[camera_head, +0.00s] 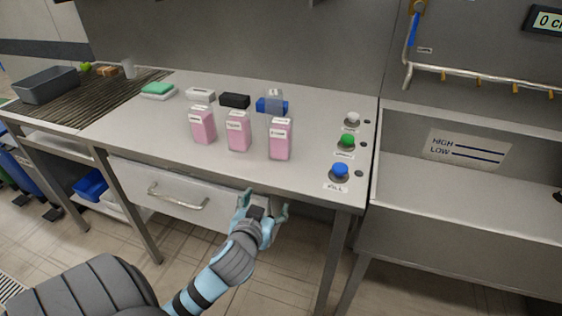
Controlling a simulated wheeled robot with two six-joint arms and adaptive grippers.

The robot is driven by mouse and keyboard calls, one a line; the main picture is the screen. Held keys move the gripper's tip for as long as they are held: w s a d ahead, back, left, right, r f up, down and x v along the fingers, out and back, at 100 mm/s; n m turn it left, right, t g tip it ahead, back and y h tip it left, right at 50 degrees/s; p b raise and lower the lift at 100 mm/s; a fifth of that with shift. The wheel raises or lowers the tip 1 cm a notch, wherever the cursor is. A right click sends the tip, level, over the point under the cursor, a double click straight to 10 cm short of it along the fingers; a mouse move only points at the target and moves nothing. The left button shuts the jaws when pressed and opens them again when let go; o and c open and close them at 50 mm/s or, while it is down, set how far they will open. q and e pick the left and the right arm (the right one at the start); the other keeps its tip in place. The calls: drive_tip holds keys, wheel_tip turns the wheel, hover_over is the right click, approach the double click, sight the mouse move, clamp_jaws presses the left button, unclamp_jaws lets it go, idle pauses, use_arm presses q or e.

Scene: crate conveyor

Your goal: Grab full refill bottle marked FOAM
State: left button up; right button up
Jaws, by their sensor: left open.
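Three clear bottles filled with pink liquid stand upright in a row on the steel table: a left bottle (203,128), a middle bottle (238,136) and a right bottle (280,144). Each carries a white label, but the print is too small to read surely, so I cannot tell which one says FOAM. My left gripper (262,206) is open and empty in front of the table's front edge, below the tabletop and near the drawer's right end. It is apart from all the bottles. My right gripper is not in view.
Behind the bottles lie a white block (200,95), a black block (235,100) and a blue block (265,106), with a clear empty container (275,95). White, green and blue (339,170) buttons line the right side. A drawer handle (177,200) juts out below.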

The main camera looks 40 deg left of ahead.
use_arm(q)
drive_tip(key=w+a+r+n+t+y, duration=0.15)
drive_tip(key=w+r+t, duration=0.25)
drive_tip(key=r, duration=0.9)
approach(281, 120)
drive_tip(key=w, duration=0.2)
drive_tip(key=w+a+f, duration=0.1)
drive_tip(key=w, duration=0.1)
drive_tip(key=x, duration=0.5)
drive_tip(key=shift+w+a+r+b, duration=0.1)
drive_tip(key=shift+w+a+b, duration=0.05)
drive_tip(key=shift+a+b, duration=0.25)
clamp_jaws()
